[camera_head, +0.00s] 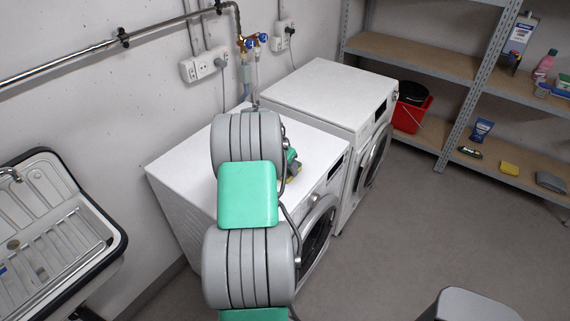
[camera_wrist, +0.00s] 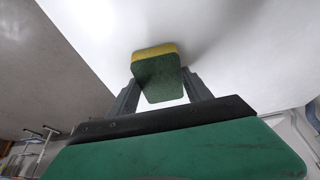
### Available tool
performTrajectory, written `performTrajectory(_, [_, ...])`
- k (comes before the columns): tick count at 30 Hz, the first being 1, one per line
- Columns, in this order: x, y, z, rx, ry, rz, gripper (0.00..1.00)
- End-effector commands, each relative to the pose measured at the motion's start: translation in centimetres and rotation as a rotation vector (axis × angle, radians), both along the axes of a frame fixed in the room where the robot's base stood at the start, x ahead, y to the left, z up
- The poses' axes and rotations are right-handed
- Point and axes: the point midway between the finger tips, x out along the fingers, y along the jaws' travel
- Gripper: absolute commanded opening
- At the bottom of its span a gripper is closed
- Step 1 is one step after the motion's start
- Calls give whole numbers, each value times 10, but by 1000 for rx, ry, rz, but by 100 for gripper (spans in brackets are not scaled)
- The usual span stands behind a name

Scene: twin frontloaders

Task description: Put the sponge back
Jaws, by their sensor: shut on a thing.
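The sponge (camera_wrist: 158,75) is green with a yellow layer. In the wrist view it sits between the two fingers of my gripper (camera_wrist: 161,80), which is shut on it. A white surface fills the view behind the sponge, with a soft shadow beside it. I cannot tell whether they touch. In the head view my arm covers much of the near washing machine (camera_head: 180,172), and the gripper end shows only partly, over its white top. The sponge is hard to make out there.
A second white machine (camera_head: 320,92) stands behind the near one. A sink (camera_head: 60,235) is at the left. The floor at right is mostly clear.

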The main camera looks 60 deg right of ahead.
Motion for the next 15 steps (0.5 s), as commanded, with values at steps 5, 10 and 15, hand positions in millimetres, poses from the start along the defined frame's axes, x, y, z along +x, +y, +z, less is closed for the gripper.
performTrajectory(5, [1, -1, -2, -3, -3, 0, 25])
performTrajectory(10, [1, -1, -2, -3, -1, 1, 69])
performTrajectory(15, [1, -1, -2, -3, -3, 0, 79])
